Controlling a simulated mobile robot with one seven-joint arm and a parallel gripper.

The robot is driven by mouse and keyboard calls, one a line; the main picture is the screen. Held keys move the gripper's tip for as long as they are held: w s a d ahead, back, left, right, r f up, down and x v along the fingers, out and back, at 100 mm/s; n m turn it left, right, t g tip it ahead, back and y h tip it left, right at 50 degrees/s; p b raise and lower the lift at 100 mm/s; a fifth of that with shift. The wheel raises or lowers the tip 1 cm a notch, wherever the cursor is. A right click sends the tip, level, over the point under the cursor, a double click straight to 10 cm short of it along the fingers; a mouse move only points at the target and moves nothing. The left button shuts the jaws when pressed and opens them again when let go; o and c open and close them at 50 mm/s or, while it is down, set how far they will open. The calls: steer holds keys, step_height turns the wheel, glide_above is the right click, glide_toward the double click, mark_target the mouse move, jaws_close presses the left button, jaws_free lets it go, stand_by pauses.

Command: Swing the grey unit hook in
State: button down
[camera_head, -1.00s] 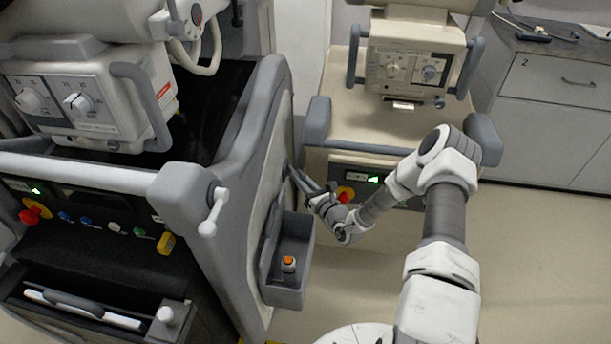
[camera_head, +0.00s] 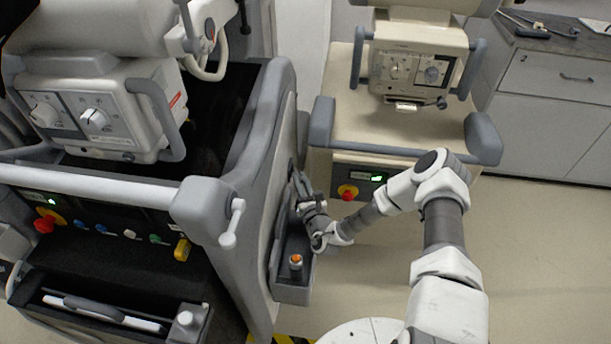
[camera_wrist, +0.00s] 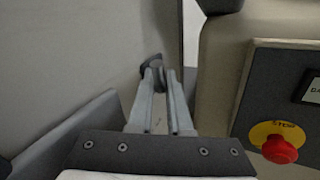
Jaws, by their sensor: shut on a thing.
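The grey unit (camera_head: 262,150) stands at the left in the head view, with its side panel facing my arm. A small dark hook (camera_wrist: 152,64) sticks out from this panel near its edge in the wrist view. My gripper (camera_wrist: 161,76) is shut on the hook, with both fingertips at it and little of it showing between them. In the head view my gripper (camera_head: 294,178) lies close along the side panel, above a grey side bin. There the hook is mostly hidden by the fingers, and its exact angle cannot be told.
The side bin (camera_head: 292,292) holds an orange-topped bottle (camera_head: 296,262) just below my wrist. A beige cart (camera_head: 345,125) with a red stop button (camera_head: 348,192) stands close behind. A drawer cabinet (camera_head: 560,85) is at the right. Open floor lies right of my arm.

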steer(key=shift+a, duration=0.15)
steer(key=c, duration=0.9)
jaws_free()
steer(key=shift+o, duration=0.2)
steer(key=p+v, duration=0.2)
steer(key=v, duration=1.5)
steer(key=shift+s+p, duration=0.25)
steer(key=shift+p, duration=0.15)
